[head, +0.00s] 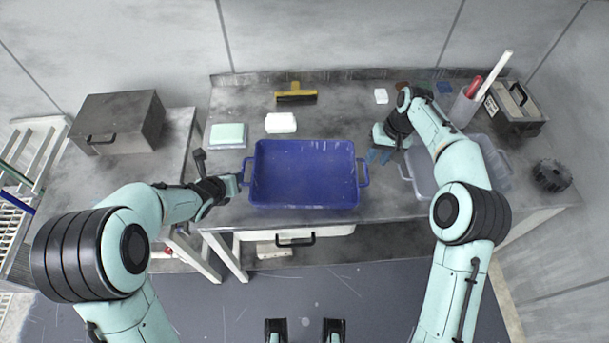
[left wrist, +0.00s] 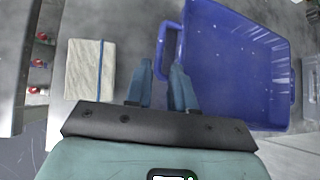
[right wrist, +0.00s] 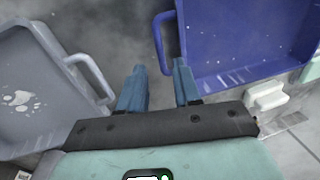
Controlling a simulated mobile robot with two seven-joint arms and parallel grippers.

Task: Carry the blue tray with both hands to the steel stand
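The blue tray (head: 304,168) sits level on the grey workbench, with a handle at each end. My left gripper (head: 238,181) is at the tray's left handle; in the left wrist view its open fingers (left wrist: 162,68) point at that handle (left wrist: 162,52), with no visible grip. My right gripper (head: 380,156) is open beside the tray's right end; in the right wrist view the right handle (right wrist: 158,40) lies just ahead of its parted fingers (right wrist: 160,68). A metal-topped table (head: 172,165) stands at the left; I cannot tell if it is the steel stand.
A grey tub (head: 420,172) with a handle is close right of my right gripper. A pale green pad (head: 228,134), a white block (head: 281,123) and a yellow scraper (head: 296,94) lie behind the tray. A dark metal box (head: 120,122) occupies the left table's back.

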